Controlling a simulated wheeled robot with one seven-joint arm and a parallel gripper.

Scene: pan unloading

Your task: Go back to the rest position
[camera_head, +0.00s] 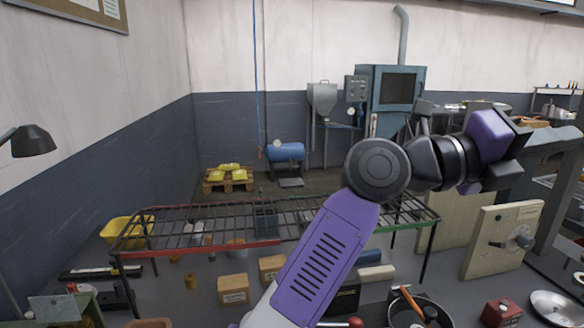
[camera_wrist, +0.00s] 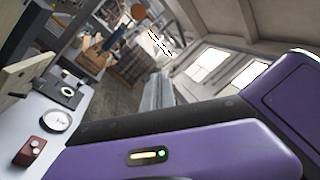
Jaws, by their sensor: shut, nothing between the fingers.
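My arm rises from the bottom of the head view and bends to the right. My gripper (camera_head: 500,140) is at its end, held high at the right, clear of the things below. It is shut and empty; its fingers are hard to make out. The wrist view shows the purple hand housing with a small lit indicator, but no held thing. A dark pan (camera_head: 440,318) with several small items in it stands at the bottom, below my arm and partly cut off by the frame.
A red box (camera_head: 500,312) and a pale round plate (camera_head: 557,307) are right of the pan. A beige panel with a knob (camera_head: 503,240) stands behind them. A wire rack (camera_head: 190,228) spans the middle, partly behind my arm. Cardboard boxes (camera_head: 233,289) lie left of my arm.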

